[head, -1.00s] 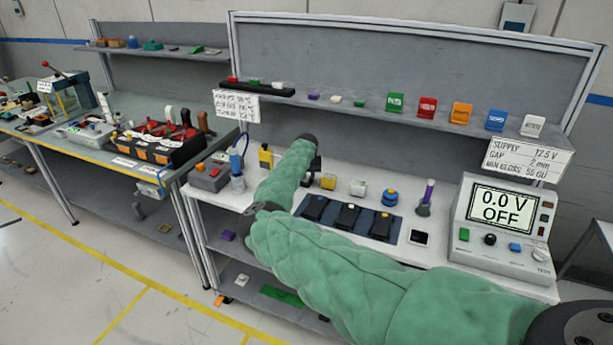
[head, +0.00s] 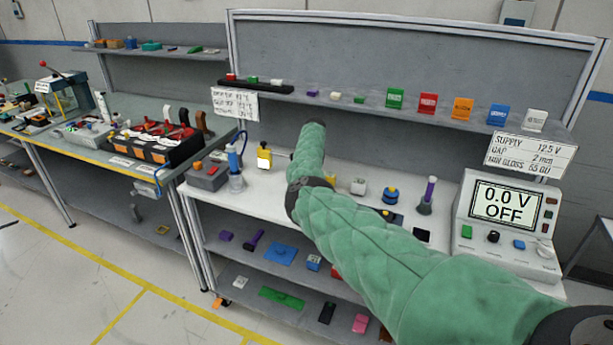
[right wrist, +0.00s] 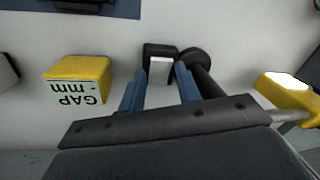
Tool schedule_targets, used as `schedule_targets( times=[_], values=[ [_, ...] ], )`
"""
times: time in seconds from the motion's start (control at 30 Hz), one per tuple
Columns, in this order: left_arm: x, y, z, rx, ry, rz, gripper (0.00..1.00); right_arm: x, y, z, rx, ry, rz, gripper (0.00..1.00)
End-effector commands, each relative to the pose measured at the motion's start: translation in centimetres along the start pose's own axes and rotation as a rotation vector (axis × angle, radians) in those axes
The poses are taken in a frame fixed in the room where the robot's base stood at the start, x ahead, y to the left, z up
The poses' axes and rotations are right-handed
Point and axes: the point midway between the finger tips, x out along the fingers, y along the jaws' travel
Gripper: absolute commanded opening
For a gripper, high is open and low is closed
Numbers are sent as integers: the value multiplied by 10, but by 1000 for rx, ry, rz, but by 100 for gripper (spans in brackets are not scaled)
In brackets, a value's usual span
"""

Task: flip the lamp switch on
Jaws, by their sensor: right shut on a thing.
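My right arm reaches over the white bench in the head view, and its forearm hides the right gripper there. In the right wrist view the right gripper (right wrist: 160,78) has its blue fingers on either side of a small black arch-shaped part (right wrist: 160,48), shut on it. A pale patch shows within the arch. A black round-headed rod (right wrist: 195,62) lies just to its right, partly behind the gripper. I cannot tell for sure which part is the lamp or its switch, or whether it is on. My left gripper is out of view.
A yellow block marked GAP mm (right wrist: 78,78) stands left of the gripper, and a yellow item with a white face (right wrist: 288,92) stands right. The supply unit (head: 507,225) reads 0.0 V OFF at the bench's right. A shelf (head: 455,130) with coloured items runs behind.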

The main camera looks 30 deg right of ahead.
Motion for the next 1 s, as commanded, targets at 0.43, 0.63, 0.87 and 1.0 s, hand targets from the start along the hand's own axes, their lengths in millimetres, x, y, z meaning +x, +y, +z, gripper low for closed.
schedule_targets(
  times=[0.43,0.63,0.87,1.0],
  values=[
    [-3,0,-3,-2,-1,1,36,-2,-1,-1,0,-7,-4,45],
    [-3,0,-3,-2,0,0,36,-1,0,0,1,-8,-3,53],
    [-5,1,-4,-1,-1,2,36,-2,-1,0,0,3,0,53],
    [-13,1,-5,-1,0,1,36,-3,-3,1,-7,42,13,53]
  ],
)
